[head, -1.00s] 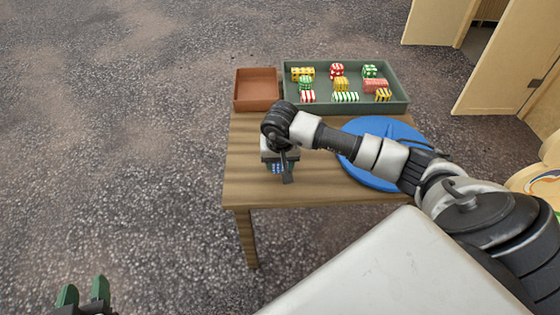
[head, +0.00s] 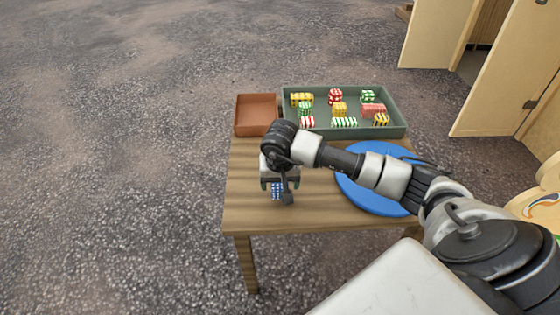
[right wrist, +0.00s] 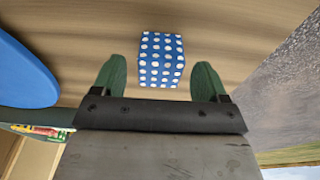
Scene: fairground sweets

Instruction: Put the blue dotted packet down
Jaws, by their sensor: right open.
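The blue dotted packet (head: 276,191) is on the wooden table (head: 320,210), left of the blue round plate (head: 372,206). My right gripper (head: 280,184) is at the packet and partly hides it in the head view. In the right wrist view the packet (right wrist: 161,59) shows its white-dotted faces, with bare wood around it. The green fingers of my right gripper (right wrist: 161,80) are open, one on each side of the packet's near end, with a gap on both sides. My left gripper is out of view.
A grey-green tray (head: 399,131) with several striped and dotted sweets packets stands at the back of the table. An empty brown box (head: 255,100) stands beside it on the left. The table's left and front parts are bare. Wooden panels (head: 500,85) stand at the right.

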